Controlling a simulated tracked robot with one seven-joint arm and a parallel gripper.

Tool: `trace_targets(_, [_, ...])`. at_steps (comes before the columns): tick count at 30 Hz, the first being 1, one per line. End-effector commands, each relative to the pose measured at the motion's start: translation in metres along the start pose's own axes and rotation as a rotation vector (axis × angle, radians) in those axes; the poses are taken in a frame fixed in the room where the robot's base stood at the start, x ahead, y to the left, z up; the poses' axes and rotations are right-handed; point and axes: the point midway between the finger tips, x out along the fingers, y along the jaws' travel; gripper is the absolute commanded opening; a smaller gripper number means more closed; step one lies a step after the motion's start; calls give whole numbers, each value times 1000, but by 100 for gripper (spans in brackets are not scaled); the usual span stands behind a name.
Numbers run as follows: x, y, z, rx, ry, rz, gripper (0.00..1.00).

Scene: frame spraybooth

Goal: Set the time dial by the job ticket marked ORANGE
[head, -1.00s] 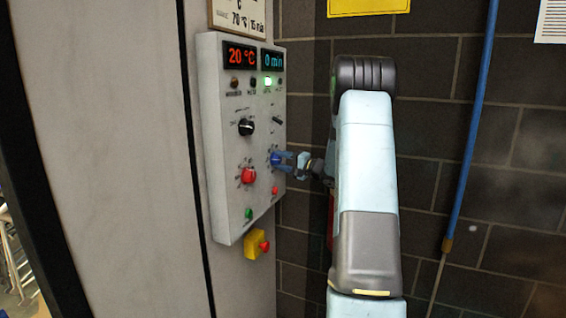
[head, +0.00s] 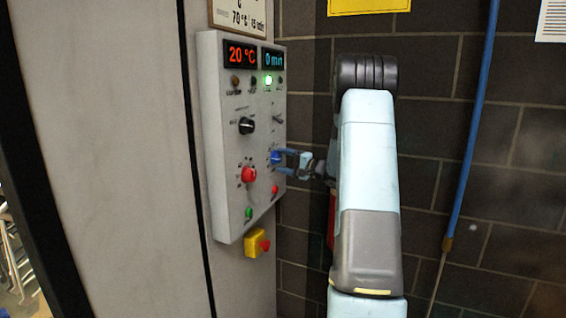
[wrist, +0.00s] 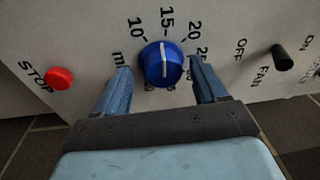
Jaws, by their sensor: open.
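The blue time dial (head: 276,157) is on the right side of the grey control panel. In the wrist view the dial (wrist: 161,65) has a white line standing nearly upright, its upper end toward the 15 mark. The time display (head: 272,59) reads 0 min. My gripper (head: 284,161) is at the dial; in the wrist view its open fingers (wrist: 163,75) stand on either side of it, with gaps showing. A sign (head: 238,17) above the panel is cut off at the top; its visible line reads 70 °C 15 min. No ORANGE marking is readable.
The panel also bears a red knob (head: 249,174), a black knob (head: 246,125), a red STOP button (wrist: 59,78), a FAN switch (wrist: 283,57) and a 20 °C display (head: 240,53). A yellow emergency-stop box (head: 254,241) hangs below. A brick wall and blue pipe (head: 470,130) are to the right.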

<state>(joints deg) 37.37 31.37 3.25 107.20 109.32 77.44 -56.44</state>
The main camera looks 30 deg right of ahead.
Motion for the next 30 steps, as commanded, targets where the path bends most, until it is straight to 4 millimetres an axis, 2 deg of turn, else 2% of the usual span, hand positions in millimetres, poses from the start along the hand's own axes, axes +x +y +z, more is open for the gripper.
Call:
trace_targets(18, [-110, 2, -1, 1, 2, 2, 71])
trace_targets(24, [-127, 2, -1, 1, 1, 1, 71])
trace_targets(30, [-130, 2, -1, 1, 0, 2, 71])
